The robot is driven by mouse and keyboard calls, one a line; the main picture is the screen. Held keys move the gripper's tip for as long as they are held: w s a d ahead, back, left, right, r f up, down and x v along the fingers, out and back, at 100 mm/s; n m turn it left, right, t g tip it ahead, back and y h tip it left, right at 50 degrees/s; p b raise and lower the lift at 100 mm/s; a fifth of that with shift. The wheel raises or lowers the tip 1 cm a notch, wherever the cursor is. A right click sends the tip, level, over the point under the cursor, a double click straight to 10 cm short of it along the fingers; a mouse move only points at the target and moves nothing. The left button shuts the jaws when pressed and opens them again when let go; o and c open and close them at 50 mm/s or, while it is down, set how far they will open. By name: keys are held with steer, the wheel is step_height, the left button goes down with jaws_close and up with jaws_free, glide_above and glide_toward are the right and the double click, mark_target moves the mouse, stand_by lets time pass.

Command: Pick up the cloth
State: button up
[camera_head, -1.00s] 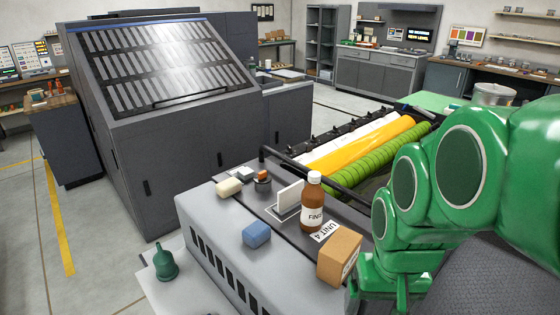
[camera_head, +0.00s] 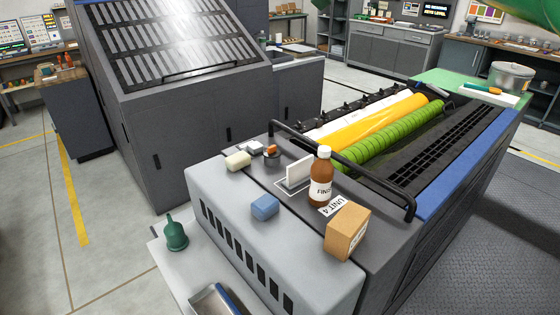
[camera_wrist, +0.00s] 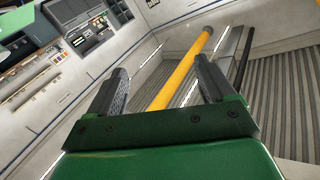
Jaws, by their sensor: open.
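I cannot tell for sure which thing is the cloth. A small blue block-like item (camera_head: 265,206), perhaps a folded cloth or sponge, lies on the grey top of the ink unit (camera_head: 225,188). A cream rolled or rounded piece (camera_head: 238,161) lies behind it to the left. My gripper (camera_wrist: 161,65) shows in the wrist view with its two dark fingers apart and nothing between them. It points up toward the walls and ceiling, away from the unit top. In the head view only a green part of my arm shows at the top right corner.
A brown bottle (camera_head: 321,178), a cardboard box (camera_head: 347,232) and a white card (camera_head: 299,171) stand close to the blue item. A black rail (camera_head: 350,175) runs behind them. A green funnel (camera_head: 175,234) and metal tray (camera_head: 216,302) sit on the lower ledge.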

steer(key=w+a+f+n+g+h, duration=0.1)
steer(key=w+a+f+n, duration=0.15)
steer(key=w+f, duration=0.25)
steer(key=n+g+h, duration=0.8)
steer(key=n+h, duration=0.1)
steer(key=n, duration=1.2)
glide_above(270, 201)
steer(key=s+d, duration=0.1)
steer(key=s, duration=0.1)
step_height(270, 201, down, 41)
steer(key=a+f+n, duration=0.1)
steer(key=s+a+f+n+t+h, duration=0.1)
steer(key=a+f+n, duration=0.2)
steer(key=shift+s+a+f+n+t+h, duration=0.2)
steer(key=shift+s+n+t+h, duration=0.1)
steer(key=shift+s+n+h, duration=0.1)
steer(key=shift+s+a+f+n+t, duration=0.2)
steer(key=shift+a+f+n+t, duration=0.1)
steer(key=shift+a+n, duration=0.3)
steer(key=shift+x, duration=3.9)
